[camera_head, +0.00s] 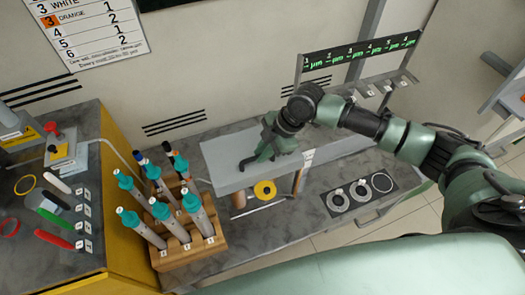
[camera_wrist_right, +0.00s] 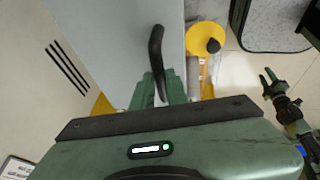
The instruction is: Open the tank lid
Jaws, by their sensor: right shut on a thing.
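The tank lid (camera_head: 222,158) is a flat light-grey panel in the middle of the head view, with a black bar handle. My right gripper (camera_head: 254,160) is over the panel and shut on the handle. In the right wrist view the black handle (camera_wrist_right: 155,50) rises between the green fingers, beside the grey panel (camera_wrist_right: 115,40). I cannot tell how far the lid is raised; the tank's inside is hidden. A green arm end (camera_wrist_right: 272,88), apparently my left gripper, shows small at the right of the wrist view. Its jaw state is unclear.
A wooden rack (camera_head: 190,250) with several teal-capped tools stands left of the panel. A yellow disc (camera_head: 265,190) is just in front of it. A black plate with rings (camera_head: 360,192) lies to the right. A labelled hook rack (camera_head: 360,65) stands behind.

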